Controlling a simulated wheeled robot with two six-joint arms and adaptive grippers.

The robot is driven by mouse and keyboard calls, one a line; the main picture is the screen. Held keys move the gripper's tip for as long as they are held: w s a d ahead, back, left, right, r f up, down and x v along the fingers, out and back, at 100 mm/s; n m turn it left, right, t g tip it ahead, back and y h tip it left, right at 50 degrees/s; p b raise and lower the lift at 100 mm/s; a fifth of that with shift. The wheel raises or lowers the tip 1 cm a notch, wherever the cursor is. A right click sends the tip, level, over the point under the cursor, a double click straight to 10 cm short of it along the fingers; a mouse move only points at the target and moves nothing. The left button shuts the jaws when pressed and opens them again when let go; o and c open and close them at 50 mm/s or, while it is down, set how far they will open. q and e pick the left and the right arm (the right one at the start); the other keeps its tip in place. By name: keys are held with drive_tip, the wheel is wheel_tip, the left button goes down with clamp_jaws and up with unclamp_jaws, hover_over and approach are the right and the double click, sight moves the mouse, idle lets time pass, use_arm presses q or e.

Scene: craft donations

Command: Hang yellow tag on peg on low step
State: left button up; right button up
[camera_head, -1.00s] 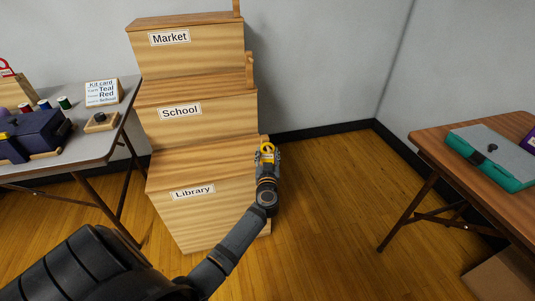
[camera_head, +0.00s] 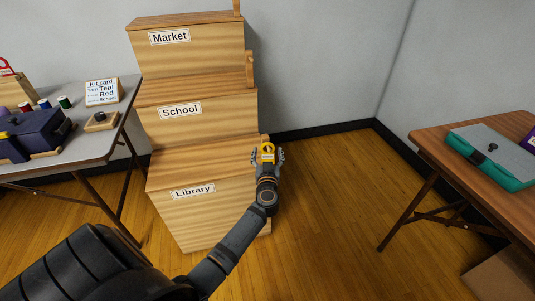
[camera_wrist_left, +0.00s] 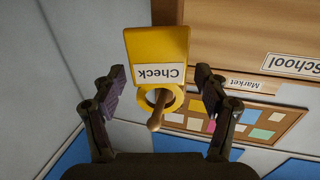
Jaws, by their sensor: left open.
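The yellow tag (camera_head: 267,149) is at the right edge of the low step (camera_head: 196,166), labelled Library. In the left wrist view the tag (camera_wrist_left: 157,52) reads "Check" upside down, and its ring surrounds a wooden peg (camera_wrist_left: 158,107). The peg's end passes through the ring. My left gripper (camera_head: 267,157) is open, with one finger on each side of the tag. In the left wrist view both fingers of the gripper (camera_wrist_left: 160,90) stand apart from the tag and ring. The peg is mostly hidden in the head view. My right gripper is not in view.
The School step (camera_head: 200,108) and Market step (camera_head: 190,50) rise behind, each with a peg at its right. A grey table (camera_head: 85,145) with a kit card (camera_head: 102,92) stands left. A brown table (camera_head: 440,145) holds a teal case (camera_head: 490,168) at right. Floor between is clear.

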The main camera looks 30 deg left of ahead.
use_arm(q)
drive_tip(key=v, duration=1.2)
